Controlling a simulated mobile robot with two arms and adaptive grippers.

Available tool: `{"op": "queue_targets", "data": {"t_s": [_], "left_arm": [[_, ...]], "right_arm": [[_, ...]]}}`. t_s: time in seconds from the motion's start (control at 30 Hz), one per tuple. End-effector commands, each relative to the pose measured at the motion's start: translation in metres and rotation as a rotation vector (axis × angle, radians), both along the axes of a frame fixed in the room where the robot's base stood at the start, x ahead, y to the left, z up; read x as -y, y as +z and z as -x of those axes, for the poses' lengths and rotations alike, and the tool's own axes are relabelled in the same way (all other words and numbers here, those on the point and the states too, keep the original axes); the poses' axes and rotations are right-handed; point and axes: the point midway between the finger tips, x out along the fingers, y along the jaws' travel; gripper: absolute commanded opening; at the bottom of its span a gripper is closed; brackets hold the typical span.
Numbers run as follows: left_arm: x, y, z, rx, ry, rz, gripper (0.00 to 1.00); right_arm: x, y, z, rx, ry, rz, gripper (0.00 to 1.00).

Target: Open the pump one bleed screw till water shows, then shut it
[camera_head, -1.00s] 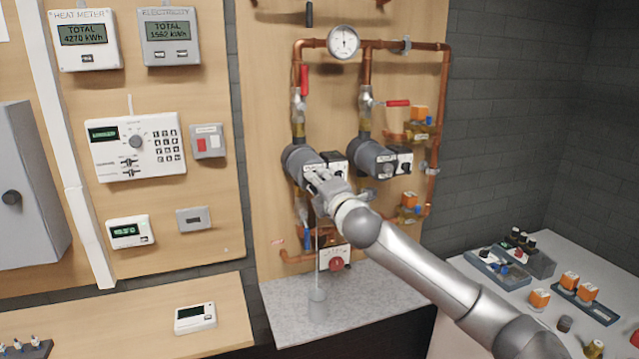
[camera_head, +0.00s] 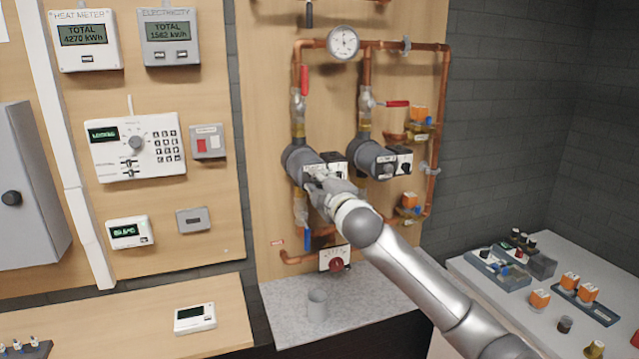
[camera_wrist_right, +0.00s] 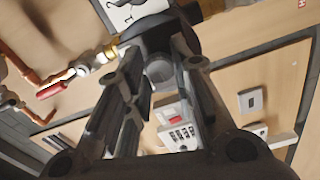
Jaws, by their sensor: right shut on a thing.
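The left pump (camera_head: 297,158), a grey cylinder on the copper pipes, has my right gripper (camera_head: 314,183) at its front face. The right gripper is shut on the bleed screw (camera_wrist_right: 160,72), a round grey piece on the pump's front; it shows between my fingers in the wrist view, and the fingers hide it in the head view. A grey cup (camera_head: 317,305) stands upright on the shelf below this pump. No water shows falling to it. My left gripper is not in view.
A second pump (camera_head: 374,158) stands close on the right, with a red-handled valve (camera_head: 392,103) above it. A red-handled valve (camera_head: 304,80) is above the left pump. A dial gauge (camera_head: 342,42) tops the pipes. The speckled shelf (camera_head: 365,307) is mostly bare.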

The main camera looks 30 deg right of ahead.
Motion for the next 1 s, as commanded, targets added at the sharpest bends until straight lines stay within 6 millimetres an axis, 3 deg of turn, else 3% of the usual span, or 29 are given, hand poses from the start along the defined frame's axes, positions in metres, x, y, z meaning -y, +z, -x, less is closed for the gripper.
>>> {"op": "queue_targets", "data": {"t_s": [0.3, 0.33, 0.5, 0.83, 1.0], "left_arm": [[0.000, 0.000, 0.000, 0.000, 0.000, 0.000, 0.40], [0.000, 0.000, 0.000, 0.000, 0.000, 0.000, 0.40], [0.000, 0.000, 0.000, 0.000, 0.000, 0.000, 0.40], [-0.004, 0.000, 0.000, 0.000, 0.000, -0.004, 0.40], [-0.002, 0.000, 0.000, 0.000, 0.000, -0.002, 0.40]], "right_arm": [[-0.001, -0.003, 0.000, -0.006, 0.001, -0.001, 0.00], [-0.001, -0.003, 0.000, -0.006, 0.001, -0.001, 0.27], [-0.001, -0.002, 0.000, -0.004, 0.001, 0.000, 0.46], [0.000, -0.001, 0.001, -0.001, 0.000, 0.001, 0.46], [-0.003, -0.001, 0.015, -0.003, 0.000, 0.003, 0.46]]}}
